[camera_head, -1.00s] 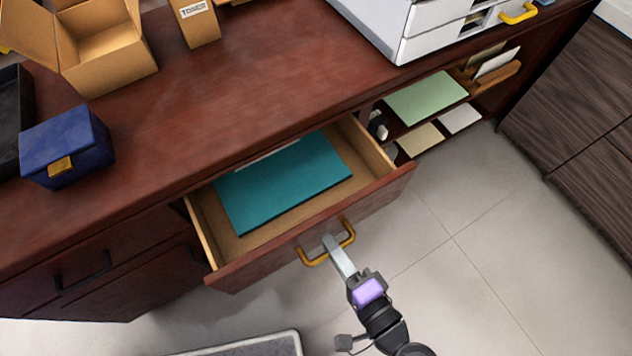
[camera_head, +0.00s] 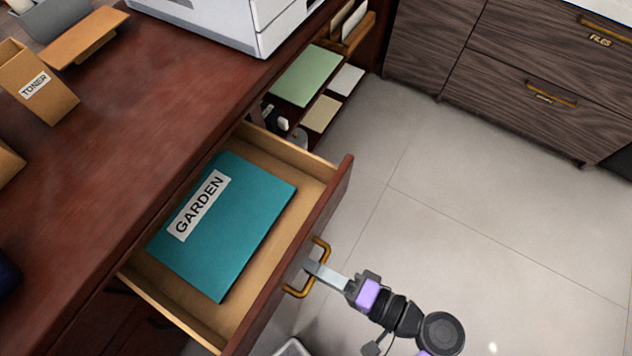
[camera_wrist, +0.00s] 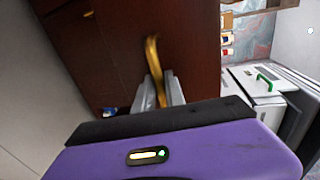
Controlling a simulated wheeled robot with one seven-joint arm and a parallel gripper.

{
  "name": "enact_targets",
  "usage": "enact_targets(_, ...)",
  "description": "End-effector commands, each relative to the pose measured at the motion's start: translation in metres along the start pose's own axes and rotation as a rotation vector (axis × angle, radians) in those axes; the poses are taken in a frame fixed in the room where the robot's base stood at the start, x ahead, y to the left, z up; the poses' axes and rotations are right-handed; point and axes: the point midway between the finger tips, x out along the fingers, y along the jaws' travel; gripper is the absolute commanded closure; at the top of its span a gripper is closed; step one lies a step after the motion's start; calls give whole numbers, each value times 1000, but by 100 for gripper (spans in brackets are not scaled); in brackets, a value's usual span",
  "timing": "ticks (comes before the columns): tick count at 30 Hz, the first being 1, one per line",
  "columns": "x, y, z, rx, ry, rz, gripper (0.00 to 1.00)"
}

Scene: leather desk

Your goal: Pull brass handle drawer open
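The brass handle (camera_head: 322,250) is on the dark red-brown front of the desk drawer (camera_head: 325,205). The drawer is pulled well out and holds a teal folder (camera_head: 245,240) labelled GARDEN. My gripper (camera_head: 309,266) reaches the handle from the right, its fingertips at the handle's middle. In the wrist view, the brass handle (camera_wrist: 153,58) passes between the two fingers of my gripper (camera_wrist: 161,92), which are closed about it. The exact contact is small in view.
Open shelves with a green sheet (camera_head: 307,76) sit beyond the drawer under the desktop (camera_head: 130,130). A white printer-like machine (camera_head: 240,22) and a toner box (camera_head: 35,85) stand on top. Dark wood cabinets (camera_head: 500,75) stand at the back right. The tiled floor (camera_head: 470,190) between is clear.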

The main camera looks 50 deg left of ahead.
Motion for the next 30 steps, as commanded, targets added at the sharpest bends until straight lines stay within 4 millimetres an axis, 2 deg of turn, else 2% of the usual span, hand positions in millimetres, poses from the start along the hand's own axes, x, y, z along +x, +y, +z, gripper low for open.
enact_targets(1, 0, 0, 0, 0, 0, 0, 74)
enact_targets(3, 0, 0, 0, 0, 0, 0, 66)
enact_targets(14, -4, 0, -1, 0, 2, -1, 66)
enact_targets(24, -56, -1, -1, 0, 4, -1, 66)
enact_targets(30, -75, 0, -1, 0, 2, 0, 66)
